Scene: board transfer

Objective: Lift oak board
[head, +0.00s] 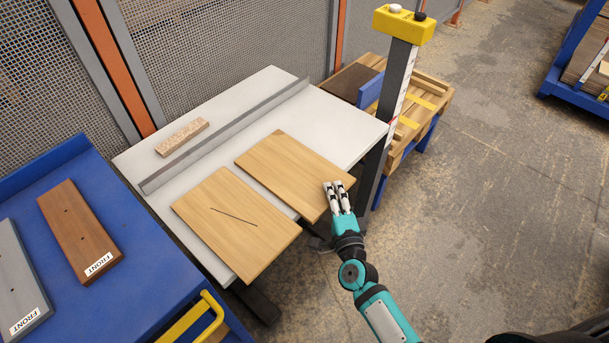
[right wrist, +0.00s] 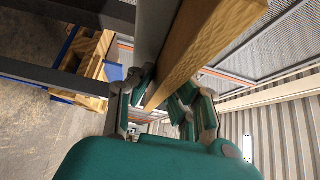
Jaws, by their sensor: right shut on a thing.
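Two light oak boards lie on the white table (head: 330,118). The plain oak board (head: 292,165) is on the right, and its near right part sticks out past the table's front edge. The other oak board (head: 232,222), at the left, has a thin dark line across its face and also overhangs the front. My right gripper (head: 339,190) is at the near right edge of the plain board, shut on it. In the right wrist view the board's edge (right wrist: 212,42) runs between the fingers; the exact contact is partly hidden. My left gripper is not in view.
A grey fence bar (head: 225,135) crosses the table behind the boards, with a small chipboard piece (head: 182,137) beyond it. A yellow-topped post (head: 404,25) stands at the table's right corner. A blue cart (head: 130,285) carrying boards marked FRONT is at left.

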